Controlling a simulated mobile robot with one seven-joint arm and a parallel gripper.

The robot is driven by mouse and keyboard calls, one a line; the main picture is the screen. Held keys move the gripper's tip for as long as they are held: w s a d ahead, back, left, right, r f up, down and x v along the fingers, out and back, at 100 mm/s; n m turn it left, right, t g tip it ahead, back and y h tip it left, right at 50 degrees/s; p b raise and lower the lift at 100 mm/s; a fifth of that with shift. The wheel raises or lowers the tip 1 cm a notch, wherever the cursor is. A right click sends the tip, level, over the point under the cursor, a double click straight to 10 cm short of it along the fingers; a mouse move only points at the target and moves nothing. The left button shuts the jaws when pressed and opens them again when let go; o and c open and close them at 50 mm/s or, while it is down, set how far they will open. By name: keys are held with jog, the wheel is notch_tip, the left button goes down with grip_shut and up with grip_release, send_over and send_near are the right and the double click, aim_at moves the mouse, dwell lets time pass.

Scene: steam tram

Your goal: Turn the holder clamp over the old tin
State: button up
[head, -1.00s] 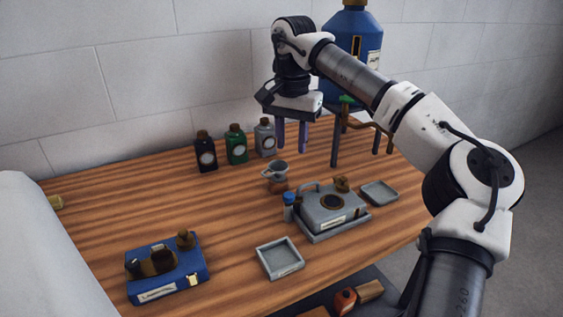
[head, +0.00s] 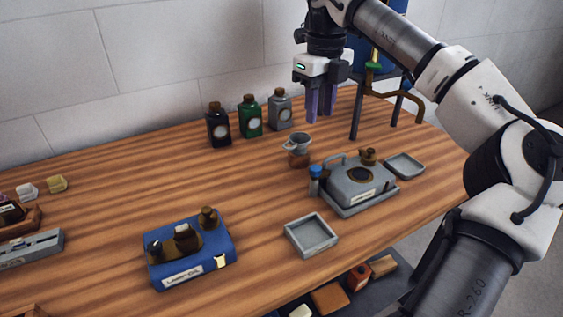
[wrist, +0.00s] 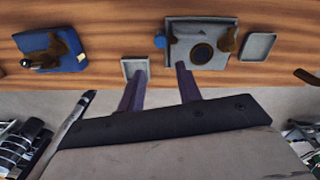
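A blue tin labelled lamp-oil (head: 185,272) lies on the table at the front left, with brown fittings (head: 208,217) on top. A grey tin (head: 354,184) sits on a grey tray at the right, with a dark round opening and a brown piece (head: 367,157) on top. Both also show in the wrist view, blue (wrist: 72,62) and grey (wrist: 200,32). I cannot tell for sure which is the old tin, or which brown piece is its holder clamp. My gripper (head: 321,118) is raised near the back, empty, its purple fingers apart; they show in the wrist view (wrist: 160,70).
Dark (head: 218,128), green (head: 250,118) and grey bottles (head: 280,111) stand at the back. A blue tank with a tap (head: 403,97) stands on legs behind my gripper. Empty grey trays (head: 312,236) (head: 405,163) flank the grey tin. A small cup (head: 298,143) stands behind it.

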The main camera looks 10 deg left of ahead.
aim_at(316, 167)
notch_tip(316, 167, down, 14)
jog(key=shift+r+p, duration=0.1)
jog(key=shift+p, duration=0.5)
jog(key=shift+d, duration=0.1)
jog(key=shift+c, duration=0.3)
jog(key=c, duration=0.6)
jog(key=shift+c, duration=0.2)
jog(key=shift+n, duration=0.4)
